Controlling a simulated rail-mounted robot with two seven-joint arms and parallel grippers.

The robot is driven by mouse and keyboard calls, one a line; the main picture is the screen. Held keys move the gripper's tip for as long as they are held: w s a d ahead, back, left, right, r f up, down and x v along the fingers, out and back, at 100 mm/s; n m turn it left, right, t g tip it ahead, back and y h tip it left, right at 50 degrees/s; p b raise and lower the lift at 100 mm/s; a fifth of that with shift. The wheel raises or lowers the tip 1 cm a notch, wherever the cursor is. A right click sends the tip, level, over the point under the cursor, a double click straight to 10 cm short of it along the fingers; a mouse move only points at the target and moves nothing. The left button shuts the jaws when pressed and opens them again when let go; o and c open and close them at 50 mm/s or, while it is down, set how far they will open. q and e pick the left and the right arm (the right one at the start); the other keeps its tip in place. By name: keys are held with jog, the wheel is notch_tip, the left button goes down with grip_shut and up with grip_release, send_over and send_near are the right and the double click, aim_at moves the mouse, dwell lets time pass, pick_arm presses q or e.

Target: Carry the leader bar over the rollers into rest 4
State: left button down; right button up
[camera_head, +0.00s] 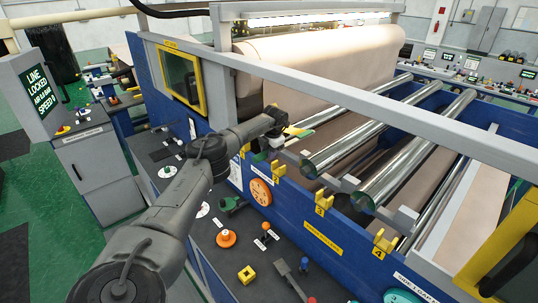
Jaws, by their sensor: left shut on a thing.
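My left gripper (283,127) is at the near side of the machine, just above the first two yellow rests. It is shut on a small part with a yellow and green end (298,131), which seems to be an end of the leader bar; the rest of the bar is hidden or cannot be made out. Yellow rests line the blue side wall. Rest 3 (321,202) and rest 4 (384,241) stand empty, to the right of and nearer than the gripper. Shiny rollers (360,124) cross the machine behind the rests. My right gripper is not in view.
A large wrapped roll (325,52) lies at the back. A grey rail (375,106) runs diagonally above the rollers. The dark side bench holds an orange knob (226,238), a yellow block (246,275) and small tools. A screen cabinet (85,150) stands left.

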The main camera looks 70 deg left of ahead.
pick_arm(q)
jog(key=shift+r+p, duration=0.4)
jog(key=shift+r, duration=1.05)
jog(key=shift+w+d+b, duration=1.1)
jog(key=shift+w+d, duration=2.45)
jog(key=shift+d, duration=3.95)
jog(key=shift+w+d+b, duration=1.05)
jog(key=shift+w+d, duration=2.5)
jog(key=shift+d, duration=4)
jog(key=shift+w+d+b, duration=1.1)
jog(key=shift+w+d, duration=2.45)
jog(key=shift+d, duration=3.95)
jog(key=shift+d+f+b, duration=0.1)
jog(key=shift+f+b, duration=3.4)
jog(key=shift+f, duration=3.1)
